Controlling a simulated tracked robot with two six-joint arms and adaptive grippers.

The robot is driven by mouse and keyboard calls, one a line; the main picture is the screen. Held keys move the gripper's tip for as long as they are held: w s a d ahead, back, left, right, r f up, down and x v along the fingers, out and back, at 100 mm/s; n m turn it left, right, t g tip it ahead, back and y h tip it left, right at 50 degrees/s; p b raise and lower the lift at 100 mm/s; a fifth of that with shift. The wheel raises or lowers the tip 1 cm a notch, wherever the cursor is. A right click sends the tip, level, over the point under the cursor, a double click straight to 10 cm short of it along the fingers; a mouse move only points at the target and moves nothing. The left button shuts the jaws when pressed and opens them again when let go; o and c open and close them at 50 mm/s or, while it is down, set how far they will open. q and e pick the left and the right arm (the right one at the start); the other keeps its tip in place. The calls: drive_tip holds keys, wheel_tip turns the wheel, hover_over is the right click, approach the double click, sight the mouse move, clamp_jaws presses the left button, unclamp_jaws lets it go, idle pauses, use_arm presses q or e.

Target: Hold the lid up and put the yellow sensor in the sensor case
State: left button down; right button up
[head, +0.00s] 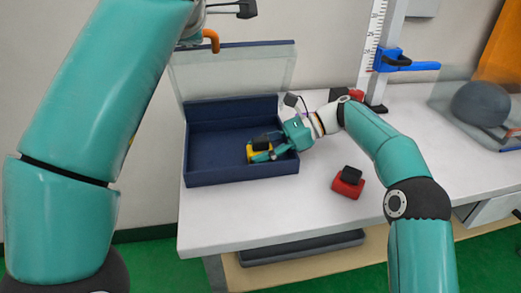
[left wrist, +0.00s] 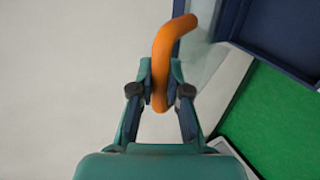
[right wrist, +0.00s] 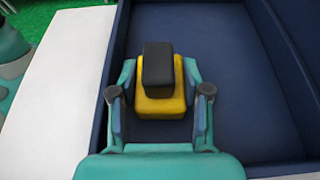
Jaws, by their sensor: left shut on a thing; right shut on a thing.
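The dark blue sensor case (head: 205,179) stands on the table with its clear lid (head: 235,73) raised at the back. My left gripper (left wrist: 160,92) is shut on the lid's orange handle (left wrist: 172,38); the handle also shows in the head view (head: 211,38), beside my left arm. The yellow sensor (right wrist: 160,102), with a black block on top, is between the fingers of my right gripper (right wrist: 160,112), which is shut on it. In the head view the sensor (head: 252,155) is within the case walls, near the front right. I cannot tell whether it touches the case floor.
A red sensor (head: 348,184) with a black top sits on the table right of the case. Another red object (head: 356,95) is behind my right arm, near the scaled post (head: 374,50). A grey ball (head: 479,104) lies in a clear-walled bin at right.

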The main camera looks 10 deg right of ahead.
drive_tip(key=shift+s+f, duration=0.1)
drive_tip(key=shift+f, duration=0.65)
drive_tip(key=o, duration=1.3)
drive_tip(key=v, duration=0.6)
drive_tip(key=shift+w+d+r, duration=0.15)
drive_tip(key=shift+w+r, duration=0.05)
drive_tip(key=shift+r, duration=0.3)
drive_tip(key=shift+d+r, duration=0.45)
drive_tip(key=shift+d, duration=0.15)
